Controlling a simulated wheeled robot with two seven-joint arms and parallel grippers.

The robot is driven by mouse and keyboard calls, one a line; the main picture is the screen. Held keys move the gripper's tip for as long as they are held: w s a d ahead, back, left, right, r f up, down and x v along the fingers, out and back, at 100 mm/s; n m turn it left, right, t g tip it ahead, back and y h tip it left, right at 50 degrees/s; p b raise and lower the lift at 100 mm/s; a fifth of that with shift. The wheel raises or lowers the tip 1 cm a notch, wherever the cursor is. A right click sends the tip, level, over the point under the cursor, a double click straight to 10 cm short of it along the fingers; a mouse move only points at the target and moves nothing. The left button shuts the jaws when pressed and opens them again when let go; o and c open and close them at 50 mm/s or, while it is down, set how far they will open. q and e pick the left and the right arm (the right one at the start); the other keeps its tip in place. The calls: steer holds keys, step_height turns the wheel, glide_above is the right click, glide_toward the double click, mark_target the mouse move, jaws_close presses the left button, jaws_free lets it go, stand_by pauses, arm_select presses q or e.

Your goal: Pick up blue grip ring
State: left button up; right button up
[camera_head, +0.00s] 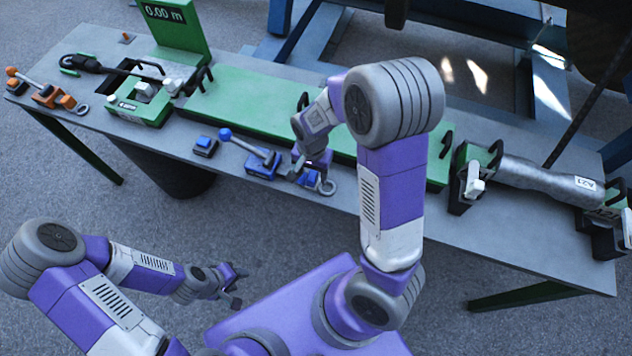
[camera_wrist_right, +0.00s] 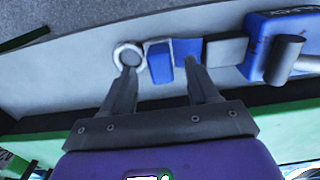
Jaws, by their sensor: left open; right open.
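The blue grip with its pale ring lies near the front edge of the grey bench. In the head view its ring (camera_head: 328,187) shows beside my right gripper (camera_head: 311,172), which partly hides the blue body. In the right wrist view the ring (camera_wrist_right: 129,55) is near the left fingertip, and the blue body (camera_wrist_right: 160,66) lies between the two fingertips in the picture. My right gripper (camera_wrist_right: 162,73) is open and empty; I cannot tell whether it touches the grip. My left gripper (camera_head: 236,287) is open and empty, low in front of the bench.
A blue lever clamp (camera_head: 262,164) and a small blue block (camera_head: 205,146) sit left of the grip. An orange lever tool (camera_head: 47,95) lies at the bench's far left. A green rail (camera_head: 255,101) runs behind. A grey cable (camera_head: 540,175) rests in clamps at right.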

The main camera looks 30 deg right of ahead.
mark_target(312, 175)
step_height(312, 175, down, 3)
steer(key=shift+r+b, duration=0.1)
steer(key=shift+b, duration=0.2)
jaws_close()
steer(key=shift+r, duration=0.1)
step_height(312, 175, up, 10)
steer(key=p, duration=0.3)
